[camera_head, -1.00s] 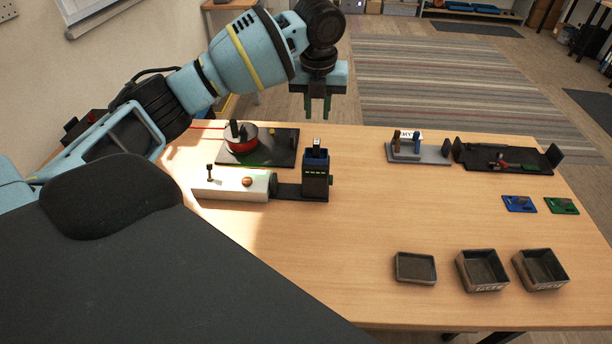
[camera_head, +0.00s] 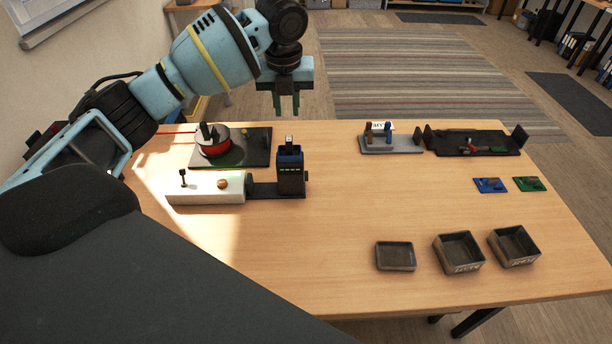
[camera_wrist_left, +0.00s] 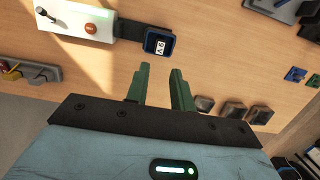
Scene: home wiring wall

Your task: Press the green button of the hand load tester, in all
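A dark upright block (camera_head: 290,180) with a blue-rimmed top and a row of small green lights stands on the left part of the table; it looks like the load tester. In the left wrist view the blue-rimmed top (camera_wrist_left: 171,49) holds a piece marked 9V. My left gripper (camera_head: 287,106) hangs above and behind the block, apart from it. Its two green fingers (camera_wrist_left: 160,70) are spread with nothing between them. My right gripper is not in view.
A white box (camera_head: 205,188) with a lever and orange knob adjoins the block. A red spool (camera_head: 213,148) sits on a dark plate behind. A grey stand (camera_head: 391,146), a black fixture (camera_head: 478,145) and trays (camera_head: 396,256) lie right. The table's middle is clear.

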